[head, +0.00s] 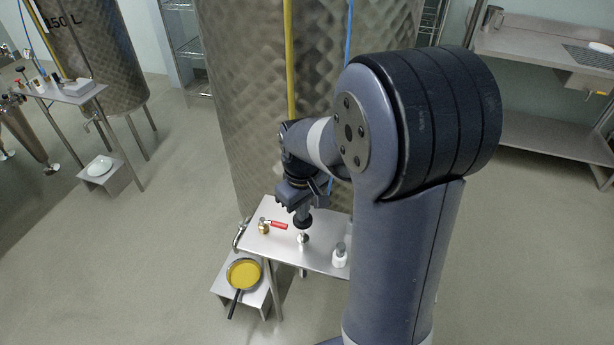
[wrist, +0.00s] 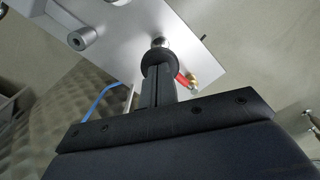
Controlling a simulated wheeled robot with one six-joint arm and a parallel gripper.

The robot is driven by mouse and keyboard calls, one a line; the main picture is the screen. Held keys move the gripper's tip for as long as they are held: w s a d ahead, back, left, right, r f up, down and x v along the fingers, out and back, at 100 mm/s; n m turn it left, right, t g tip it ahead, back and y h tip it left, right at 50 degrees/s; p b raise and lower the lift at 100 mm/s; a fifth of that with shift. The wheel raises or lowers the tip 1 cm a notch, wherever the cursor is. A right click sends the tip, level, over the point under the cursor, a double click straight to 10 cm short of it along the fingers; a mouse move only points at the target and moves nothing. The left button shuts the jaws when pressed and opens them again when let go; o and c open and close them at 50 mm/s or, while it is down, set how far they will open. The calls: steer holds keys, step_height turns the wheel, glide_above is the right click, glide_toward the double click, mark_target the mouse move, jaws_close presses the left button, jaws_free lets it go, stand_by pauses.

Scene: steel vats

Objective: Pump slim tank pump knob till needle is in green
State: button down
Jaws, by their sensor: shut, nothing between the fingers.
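The pump knob (head: 302,221) is a round black knob above a silver collar, on the steel shelf (head: 325,262) in front of the tall tank (head: 240,90). In the wrist view the knob (wrist: 158,60) is at the fingertips, with a silver part (wrist: 159,42) beyond it. My gripper (head: 300,209) is shut and empty, pointing down at the knob's top. It looks touching or very close; I cannot tell which. The gripper also shows in the wrist view (wrist: 157,82). No gauge needle or green zone can be made out in either view.
A yellow-filled pan (head: 243,273) sits on a low stand. Another vat (head: 98,60) is at left, and a steel table (head: 540,45) at right.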

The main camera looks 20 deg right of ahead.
mark_target(303, 235)
steer(key=shift+f+b, duration=1.95)
steer(key=shift+f, duration=0.85)
step_height(303, 235, up, 6)
steer(key=p, duration=0.5)
steer(key=shift+f, duration=0.2)
